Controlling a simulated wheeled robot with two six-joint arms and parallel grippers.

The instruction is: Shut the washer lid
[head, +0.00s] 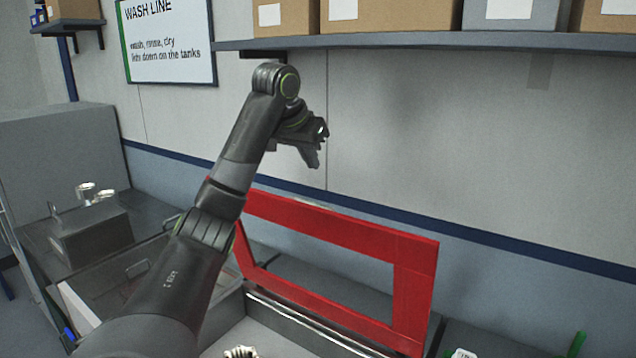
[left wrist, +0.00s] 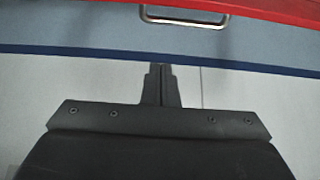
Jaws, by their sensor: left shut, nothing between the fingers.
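The washer lid (head: 413,290) is a red frame with a large window. It stands raised, leaning back along the rear of the open washer tank (head: 300,322). My left gripper (head: 317,162) is above the lid's top edge, apart from it, in front of the wall. Its fingers are shut and empty, as the left wrist view (left wrist: 162,70) also shows. In that view the lid's red edge (left wrist: 270,10) crosses the top, with a metal handle (left wrist: 185,20) just below it. My left forearm hides the lid's left part. My right gripper is not in view.
A shelf (head: 420,41) with boxes runs along the wall above. A grey tank (head: 120,275) with a lowered clear cover is at left, beside a grey box (head: 92,232). A pale metal part (head: 240,352) shows at the bottom edge. Green items are at bottom right.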

